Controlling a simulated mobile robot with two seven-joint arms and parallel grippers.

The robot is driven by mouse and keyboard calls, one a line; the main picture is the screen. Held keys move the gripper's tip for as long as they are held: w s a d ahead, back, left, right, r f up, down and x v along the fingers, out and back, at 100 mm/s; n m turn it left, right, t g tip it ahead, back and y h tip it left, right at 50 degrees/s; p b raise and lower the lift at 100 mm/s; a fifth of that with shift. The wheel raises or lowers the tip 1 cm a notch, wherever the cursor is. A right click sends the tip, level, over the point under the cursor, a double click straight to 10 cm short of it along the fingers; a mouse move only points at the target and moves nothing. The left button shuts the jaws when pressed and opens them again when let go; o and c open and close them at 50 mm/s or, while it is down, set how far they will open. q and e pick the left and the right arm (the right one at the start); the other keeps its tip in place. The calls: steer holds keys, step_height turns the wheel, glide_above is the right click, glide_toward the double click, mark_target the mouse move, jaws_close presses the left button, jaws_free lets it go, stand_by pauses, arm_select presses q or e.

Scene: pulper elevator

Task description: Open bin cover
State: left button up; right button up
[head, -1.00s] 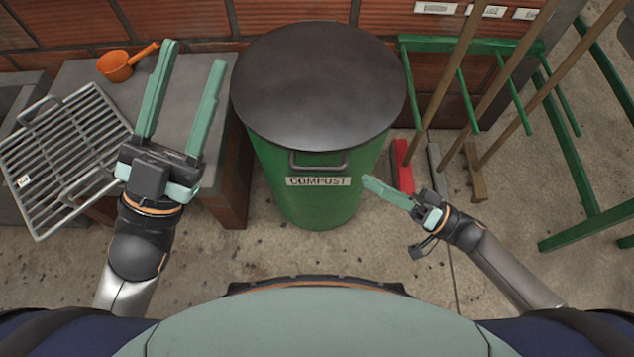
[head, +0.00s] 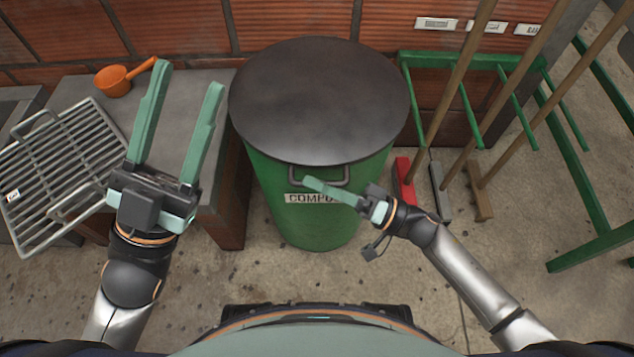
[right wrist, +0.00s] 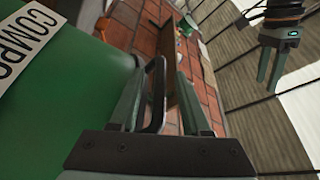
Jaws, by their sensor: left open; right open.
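The green compost bin (head: 310,220) stands upright in the middle of the head view, with its round dark cover (head: 320,100) lying on top. A grey loop handle (head: 337,183) sits at the front, just under the cover's rim. My right gripper (head: 308,184) is open, with its fingers at the handle and in front of the label. In the right wrist view the handle (right wrist: 153,95) shows between the two open fingers; I cannot tell whether they touch it. My left gripper (head: 188,78) is open and empty, left of the bin, with its fingers pointing away from me.
A grey counter (head: 205,150) stands left of the bin, with an orange scoop (head: 115,82) and a metal grill rack (head: 60,170). Right of the bin are a green rack (head: 590,190) and long-handled tools with a red head (head: 403,180). A brick wall (head: 290,18) is behind.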

steer(key=shift+w+a, duration=0.1)
steer(key=shift+a, duration=0.05)
steer(key=shift+r, duration=0.1)
jaws_close()
stand_by(1.4)
